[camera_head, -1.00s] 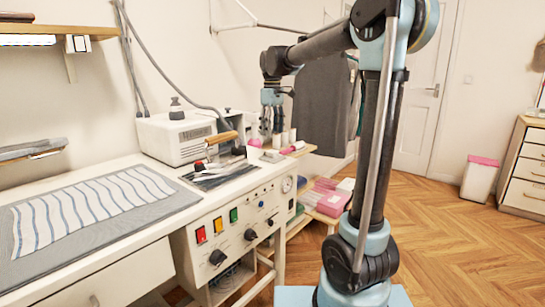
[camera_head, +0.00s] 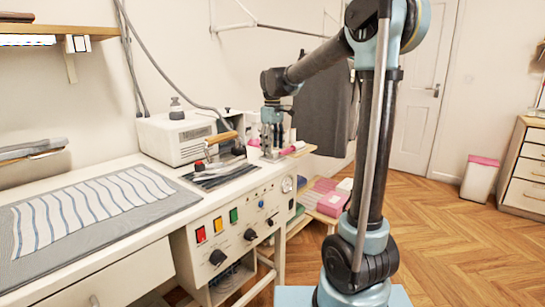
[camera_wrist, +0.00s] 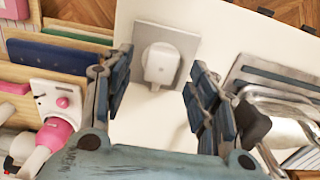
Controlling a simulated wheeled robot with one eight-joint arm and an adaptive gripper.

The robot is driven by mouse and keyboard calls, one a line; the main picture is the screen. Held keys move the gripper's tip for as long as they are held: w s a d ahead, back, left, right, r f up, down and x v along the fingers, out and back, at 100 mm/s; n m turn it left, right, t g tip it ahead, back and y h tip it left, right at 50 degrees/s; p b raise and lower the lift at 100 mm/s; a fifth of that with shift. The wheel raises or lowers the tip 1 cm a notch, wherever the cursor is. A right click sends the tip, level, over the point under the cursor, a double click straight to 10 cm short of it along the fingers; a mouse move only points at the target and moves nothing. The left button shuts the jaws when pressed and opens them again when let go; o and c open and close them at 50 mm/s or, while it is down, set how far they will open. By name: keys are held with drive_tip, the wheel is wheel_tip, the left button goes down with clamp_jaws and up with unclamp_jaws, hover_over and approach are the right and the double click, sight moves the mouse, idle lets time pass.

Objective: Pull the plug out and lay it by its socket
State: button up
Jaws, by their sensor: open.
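The white plug (camera_wrist: 161,64) sits in a square grey socket (camera_wrist: 182,41) on the white worktop, seen from above in the wrist view. My gripper (camera_wrist: 160,62) is open, with one finger left of the plug and the other right of it. Clear gaps show between the fingers and the plug, and nothing is held. In the head view my gripper (camera_head: 271,152) is low over the right end of the worktop, just past the iron. There the plug is too small and covered to make out.
The iron (camera_head: 222,141) and a white steam unit (camera_head: 178,137) stand left of my gripper. In the wrist view a metal rack (camera_wrist: 270,78) lies to the right. A pink-and-white bottle (camera_wrist: 55,133) and shelf items are at the left.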

drive_tip(key=shift+f, duration=1.15)
drive_tip(key=shift+c, duration=0.5)
clamp_jaws()
drive_tip(key=shift+r, duration=0.2)
drive_tip(key=shift+r, duration=2.8)
